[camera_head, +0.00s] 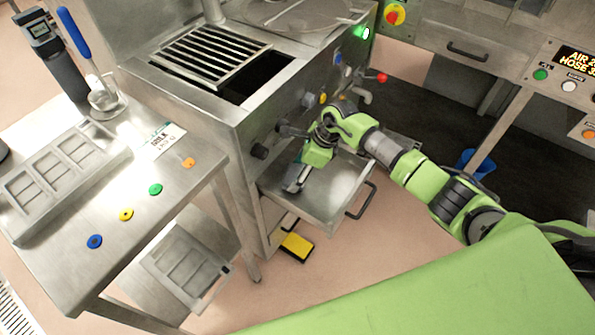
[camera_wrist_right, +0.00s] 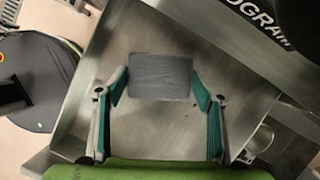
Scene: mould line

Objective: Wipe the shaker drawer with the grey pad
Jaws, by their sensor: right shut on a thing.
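The shaker drawer (camera_head: 335,195) is a shallow metal tray pulled out from the front of the steel cabinet. Its bare floor fills much of the right wrist view (camera_wrist_right: 150,130), with a small dark speck near the pad. My right gripper (camera_head: 294,187) reaches down over the left part of the drawer. In the right wrist view its two fingers are shut on the grey pad (camera_wrist_right: 160,77), a dark flat rectangle held between the fingertips. The pad is at or just above the drawer floor; I cannot tell if it touches. My left gripper is not in view.
A steel table (camera_head: 75,245) at left bears a moulded tray (camera_head: 62,172) and coloured discs. The drawer handle (camera_head: 362,200) sticks out at the drawer's front. A yellow-and-black item (camera_head: 297,246) lies on the floor below. A blue bucket (camera_head: 476,163) stands at right.

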